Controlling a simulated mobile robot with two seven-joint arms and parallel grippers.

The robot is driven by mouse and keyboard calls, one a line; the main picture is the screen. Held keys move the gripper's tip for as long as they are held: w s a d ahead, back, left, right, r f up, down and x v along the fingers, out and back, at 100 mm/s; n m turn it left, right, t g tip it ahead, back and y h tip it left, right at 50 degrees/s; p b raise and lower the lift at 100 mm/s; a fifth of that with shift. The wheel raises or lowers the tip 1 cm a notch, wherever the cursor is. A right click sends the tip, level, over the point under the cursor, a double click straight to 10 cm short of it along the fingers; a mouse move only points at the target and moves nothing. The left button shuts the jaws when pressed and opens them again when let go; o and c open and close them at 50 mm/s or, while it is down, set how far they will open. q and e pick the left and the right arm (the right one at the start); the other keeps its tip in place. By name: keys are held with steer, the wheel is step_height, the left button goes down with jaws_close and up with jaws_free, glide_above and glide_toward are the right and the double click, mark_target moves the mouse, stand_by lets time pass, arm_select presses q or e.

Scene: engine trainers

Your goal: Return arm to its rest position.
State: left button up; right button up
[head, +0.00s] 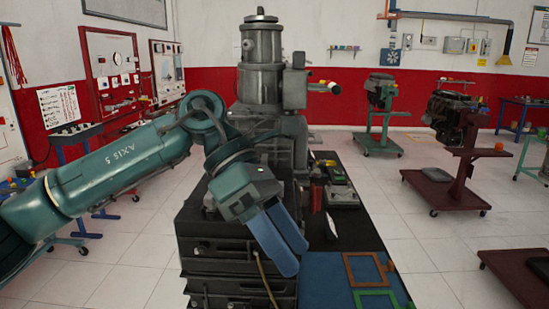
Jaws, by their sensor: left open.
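My left arm comes in from the left, a teal arm marked "AXIS 5". Its gripper (283,243) has two blue fingers pointing down and to the right. The gripper is open, and no object shows between the fingers. It hangs in front of the dark machine block (205,235), above the near part of the bench. Whether the fingers touch the block cannot be told. My right gripper is not in view.
A grey cylindrical unit (262,75) stands tall behind the gripper. The dark bench (352,232) carries a blue mat (325,275), an orange frame (368,269) and a green frame (377,298). Engine stands (460,180) are at the right. Tiled floor between is clear.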

arm_select(q)
steer(key=s+d+f+n+g+h, duration=0.1)
steer(key=s+d+n+g+h, duration=0.1)
steer(key=d+n+g+h, duration=0.35)
steer(key=w+a+f+n+t+h, duration=0.3)
steer(key=w+f+n+t, duration=0.15)
steer(key=n+t, duration=0.9)
steer(key=w+a+f+n+t+h, duration=0.35)
steer(key=f+n+t, duration=0.25)
steer(key=n+t, duration=0.75)
steer(key=a+f+n+t+y, duration=0.2)
steer(key=a+f+n+y, duration=0.3)
steer(key=f+n+y, duration=0.45)
steer(key=s+a+f+n+g+y, duration=0.3)
steer(key=s+a+f+n, duration=0.2)
steer(key=f, duration=0.6)
steer(key=s+a+f+n+g+y, duration=0.3)
steer(key=s+a+f+n+g, duration=0.1)
steer(key=s+f, duration=0.5)
steer(key=shift+s+a+f+n, duration=0.3)
steer(key=shift+a+f+n, duration=0.1)
steer(key=shift+f+n, duration=0.4)
steer(key=shift+f+y, duration=0.1)
steer(key=shift+y, duration=0.15)
